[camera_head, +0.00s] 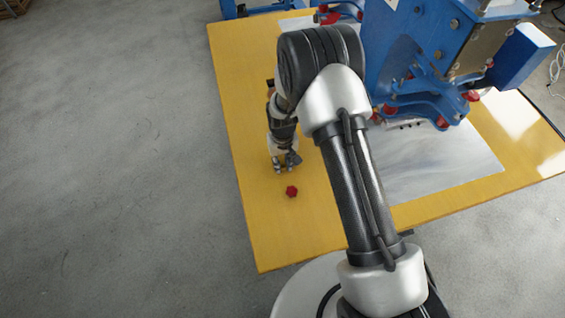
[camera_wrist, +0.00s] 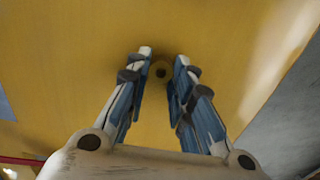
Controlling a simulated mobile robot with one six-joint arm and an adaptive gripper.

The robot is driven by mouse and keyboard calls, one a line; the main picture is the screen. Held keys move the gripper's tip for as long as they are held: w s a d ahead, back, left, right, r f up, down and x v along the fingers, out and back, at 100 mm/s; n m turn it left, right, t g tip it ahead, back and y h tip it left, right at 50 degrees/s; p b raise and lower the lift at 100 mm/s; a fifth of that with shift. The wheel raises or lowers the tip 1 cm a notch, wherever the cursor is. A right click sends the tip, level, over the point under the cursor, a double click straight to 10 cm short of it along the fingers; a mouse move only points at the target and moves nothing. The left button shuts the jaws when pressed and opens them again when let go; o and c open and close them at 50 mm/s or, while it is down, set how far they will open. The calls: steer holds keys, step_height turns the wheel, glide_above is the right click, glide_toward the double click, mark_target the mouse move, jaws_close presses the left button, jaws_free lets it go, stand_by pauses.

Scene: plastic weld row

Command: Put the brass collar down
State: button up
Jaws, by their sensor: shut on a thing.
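The brass collar (camera_wrist: 160,79) shows in the wrist view as a small yellow-brown ring with a dark centre, between my fingertips. Its colour is close to the yellow table top (camera_head: 240,150) behind it. My gripper (camera_head: 287,167) is over the left part of the table, fingers pointing down, and it also shows in the wrist view (camera_wrist: 163,62). Its fingers are shut on the collar with a gap the collar's width. In the head view the collar is too small or hidden to make out. I cannot tell whether it touches the table.
A small red hexagonal piece (camera_head: 292,191) lies on the table just in front of my gripper. A blue machine with red knobs (camera_head: 425,60) stands at the right on a grey plate (camera_head: 440,170). The table's left edge is near; the yellow surface around the red piece is otherwise clear.

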steer(key=shift+r, duration=0.1)
steer(key=o, duration=0.5)
steer(key=shift+f, duration=0.25)
steer(key=o, duration=0.5)
steer(key=shift+r, duration=0.1)
steer(key=shift+c, duration=0.2)
step_height(320, 180, up, 12)
steer(key=p, duration=0.3)
steer(key=shift+r, duration=0.2)
